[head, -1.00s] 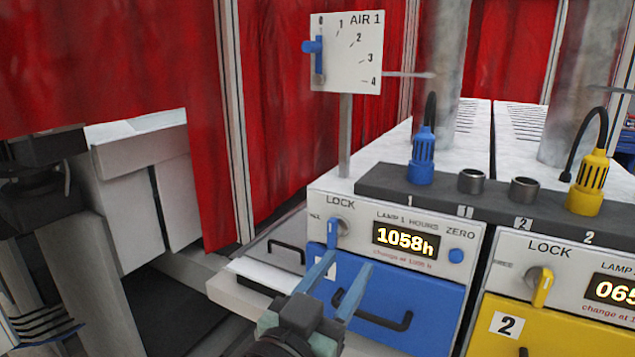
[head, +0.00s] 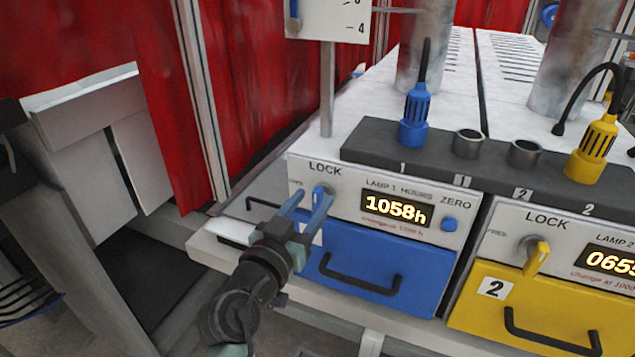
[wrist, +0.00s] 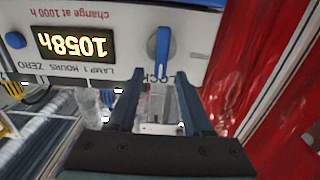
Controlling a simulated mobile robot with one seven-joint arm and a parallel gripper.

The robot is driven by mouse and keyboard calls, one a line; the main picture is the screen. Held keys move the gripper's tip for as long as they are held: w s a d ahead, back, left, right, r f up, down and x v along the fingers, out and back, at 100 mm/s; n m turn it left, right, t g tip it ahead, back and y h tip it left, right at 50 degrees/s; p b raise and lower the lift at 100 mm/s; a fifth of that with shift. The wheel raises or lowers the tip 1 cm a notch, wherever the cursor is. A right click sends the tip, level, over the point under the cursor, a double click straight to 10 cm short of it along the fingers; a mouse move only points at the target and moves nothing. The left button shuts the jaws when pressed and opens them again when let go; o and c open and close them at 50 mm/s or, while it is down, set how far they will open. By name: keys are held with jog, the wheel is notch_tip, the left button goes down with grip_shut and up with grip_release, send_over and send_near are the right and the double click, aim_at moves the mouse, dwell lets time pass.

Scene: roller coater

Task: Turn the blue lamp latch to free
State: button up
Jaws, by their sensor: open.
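The blue lamp latch (head: 319,194) is a small lever on a round grey hub on the lamp 1 panel, below the word LOCK. A partly hidden FREE label is at its left. In the wrist view, which is upside down, the latch (wrist: 161,48) stands upright in line with LOCK. My gripper (head: 312,200) is open and in front of the latch. In the wrist view my gripper (wrist: 159,74) has one fingertip to each side of the lever's line. I see no clear contact. In the head view the fingers partly hide the latch.
The hours display (head: 394,209) and blue ZERO button (head: 449,224) are right of the latch. A blue drawer (head: 365,270) with a black handle is below. The yellow lamp 2 latch (head: 537,257) is further right. A post (head: 327,90) and red curtain (head: 258,80) stand behind and left.

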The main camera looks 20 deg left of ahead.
aim_at(316, 197)
jog(key=shift+w+p, duration=0.45)
jog(key=shift+w, duration=1.45)
jog(key=shift+d, duration=0.1)
jog(key=shift+s, duration=0.1)
grip_shut()
jog(key=shift+f, duration=0.1)
